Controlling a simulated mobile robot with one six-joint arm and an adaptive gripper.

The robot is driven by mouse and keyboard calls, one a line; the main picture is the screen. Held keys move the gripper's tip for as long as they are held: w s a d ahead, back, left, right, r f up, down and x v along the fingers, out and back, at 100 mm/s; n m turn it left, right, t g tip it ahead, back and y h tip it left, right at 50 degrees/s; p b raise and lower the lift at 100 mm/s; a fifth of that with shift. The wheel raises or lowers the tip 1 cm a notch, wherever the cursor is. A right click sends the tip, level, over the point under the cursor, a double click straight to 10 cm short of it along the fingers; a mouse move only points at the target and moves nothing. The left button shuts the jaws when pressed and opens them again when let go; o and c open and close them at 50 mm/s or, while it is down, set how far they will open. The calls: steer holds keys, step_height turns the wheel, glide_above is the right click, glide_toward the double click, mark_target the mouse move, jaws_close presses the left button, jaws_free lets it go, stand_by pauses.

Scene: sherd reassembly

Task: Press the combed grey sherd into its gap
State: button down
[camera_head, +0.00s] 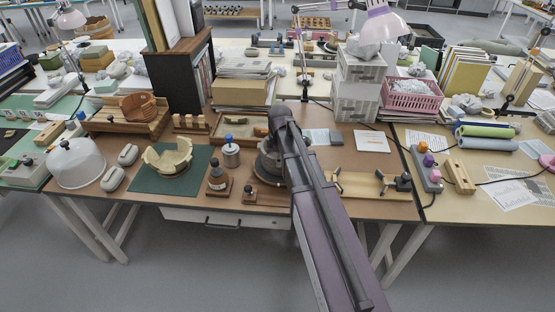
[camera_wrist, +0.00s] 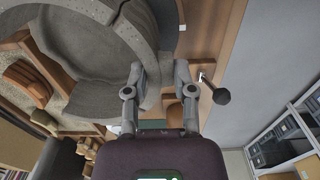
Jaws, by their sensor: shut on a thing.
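The grey vessel (camera_wrist: 85,45) fills the upper left of the wrist view, its curved wall and hollow showing. In the head view the vessel (camera_head: 268,160) stands on the brown bench, partly hidden behind my arm. My gripper (camera_wrist: 159,72) is at the vessel's right side in the wrist view, its two fingers closed on a grey piece, the combed grey sherd (camera_wrist: 154,78). The sherd is right at the vessel's wall; I cannot tell whether it is seated in the gap. The combing is not clear. My gripper is hidden by my arm in the head view.
A cream broken bowl (camera_head: 168,158) sits on a green mat (camera_head: 150,184) to the left, near a glass dome (camera_head: 77,165). A small dark bottle (camera_head: 217,178) and a grey canister (camera_head: 231,155) stand close to the vessel. A wooden clamp board (camera_head: 355,186) lies to the right.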

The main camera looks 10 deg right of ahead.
stand_by(0.4)
steer(key=shift+c, duration=1.8)
jaws_free()
